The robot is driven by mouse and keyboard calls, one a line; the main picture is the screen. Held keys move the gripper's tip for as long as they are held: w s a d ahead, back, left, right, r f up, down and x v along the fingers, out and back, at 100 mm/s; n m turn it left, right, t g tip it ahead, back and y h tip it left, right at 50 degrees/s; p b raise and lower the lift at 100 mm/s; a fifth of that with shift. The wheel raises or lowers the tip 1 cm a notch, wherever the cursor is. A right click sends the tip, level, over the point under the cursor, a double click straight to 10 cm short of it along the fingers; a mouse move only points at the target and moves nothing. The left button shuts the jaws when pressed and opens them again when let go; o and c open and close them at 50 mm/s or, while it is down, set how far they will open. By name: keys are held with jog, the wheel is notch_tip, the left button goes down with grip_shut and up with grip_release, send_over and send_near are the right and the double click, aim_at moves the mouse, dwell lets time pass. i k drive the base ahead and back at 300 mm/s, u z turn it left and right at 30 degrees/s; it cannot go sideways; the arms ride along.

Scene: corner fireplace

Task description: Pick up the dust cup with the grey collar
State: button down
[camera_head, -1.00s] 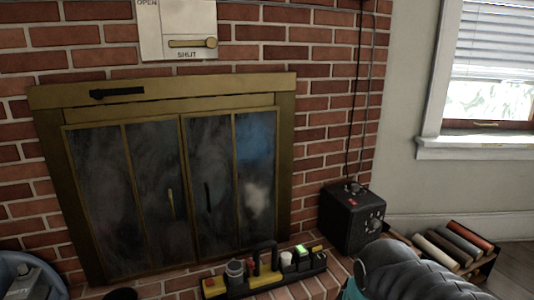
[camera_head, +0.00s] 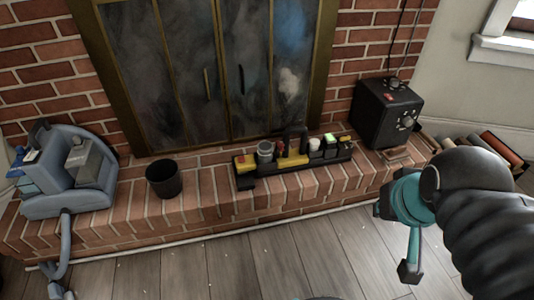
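A small cup with a grey collar (camera_head: 265,150) stands toward the left end of a black and yellow caddy (camera_head: 245,171) on the brick hearth. It looks like the dust cup, but it is small in the picture. My gripper (camera_head: 396,240) is at the right, in front of the hearth, well apart from the caddy. Teal and black parts of it show, partly behind my black arm. I see nothing held, and its opening is unclear.
The caddy also holds a white cup (camera_head: 314,144), a green-topped item (camera_head: 330,147) and a black handle. A black bin (camera_head: 164,179) and a blue-grey vacuum (camera_head: 62,190) stand to the left. A black box (camera_head: 385,115) stands to the right. Wooden floor (camera_head: 250,268) is clear in front.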

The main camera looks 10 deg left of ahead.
aim_at(265, 149)
jog(key=u, duration=1.55)
jog(key=k, duration=0.5)
jog(key=z, duration=1.5)
jog(key=i, duration=1.25)
jog(key=u, duration=2.3)
